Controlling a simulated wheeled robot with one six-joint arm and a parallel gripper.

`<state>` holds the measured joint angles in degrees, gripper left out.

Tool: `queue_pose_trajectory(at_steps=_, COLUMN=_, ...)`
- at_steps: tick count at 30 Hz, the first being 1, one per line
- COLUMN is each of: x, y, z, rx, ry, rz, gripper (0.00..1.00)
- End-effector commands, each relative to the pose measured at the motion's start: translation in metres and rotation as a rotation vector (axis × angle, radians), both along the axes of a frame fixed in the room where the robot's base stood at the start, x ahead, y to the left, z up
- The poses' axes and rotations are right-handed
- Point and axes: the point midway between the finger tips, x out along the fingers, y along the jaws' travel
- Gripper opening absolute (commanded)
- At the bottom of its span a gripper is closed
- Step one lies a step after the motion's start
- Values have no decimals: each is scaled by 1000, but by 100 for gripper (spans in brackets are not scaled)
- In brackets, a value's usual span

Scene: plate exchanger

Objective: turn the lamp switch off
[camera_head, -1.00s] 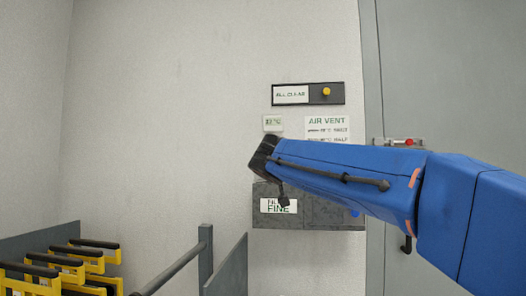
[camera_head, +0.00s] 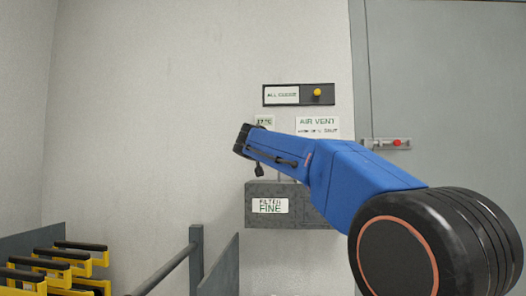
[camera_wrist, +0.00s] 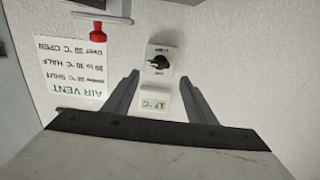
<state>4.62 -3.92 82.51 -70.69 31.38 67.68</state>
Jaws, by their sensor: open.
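The lamp switch (camera_wrist: 159,58) is a small white plate with a black rotary knob on the wall, seen in the wrist view. Its small lettering is too blurred to read surely, and I cannot tell the knob's setting. My gripper (camera_wrist: 159,77) is open, with one finger on each side below the switch in that picture. The switch shows beyond the fingertips, and I see no contact. In the head view my gripper (camera_head: 243,141) is near the wall, and my blue arm hides the switch.
A small temperature display (camera_wrist: 155,102) shows between the fingers. The AIR VENT sign (camera_wrist: 76,67) and a red handle (camera_wrist: 97,33) are beside it. In the head view, an ALL CLEAR panel (camera_head: 299,94) hangs above, a grey FILTER FINE box (camera_head: 260,216) below. Yellow racks (camera_head: 60,270) stand lower left.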

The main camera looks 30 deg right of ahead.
Motion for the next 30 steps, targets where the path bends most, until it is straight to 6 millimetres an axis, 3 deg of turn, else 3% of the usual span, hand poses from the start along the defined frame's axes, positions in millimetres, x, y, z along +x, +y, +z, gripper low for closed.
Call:
queue_pose_trajectory(at_steps=12, x=55, y=-37, z=-1, rx=1, ry=1, rz=0, gripper=52)
queue_pose_trajectory(at_steps=18, x=66, y=-45, z=0, rx=1, ry=1, rz=0, gripper=52)
queue_pose_trajectory(at_steps=28, x=68, y=-46, z=0, rx=0, ry=0, rz=0, gripper=52)
queue_pose_trajectory(at_steps=30, x=68, y=-46, z=0, rx=0, ry=0, rz=0, gripper=37)
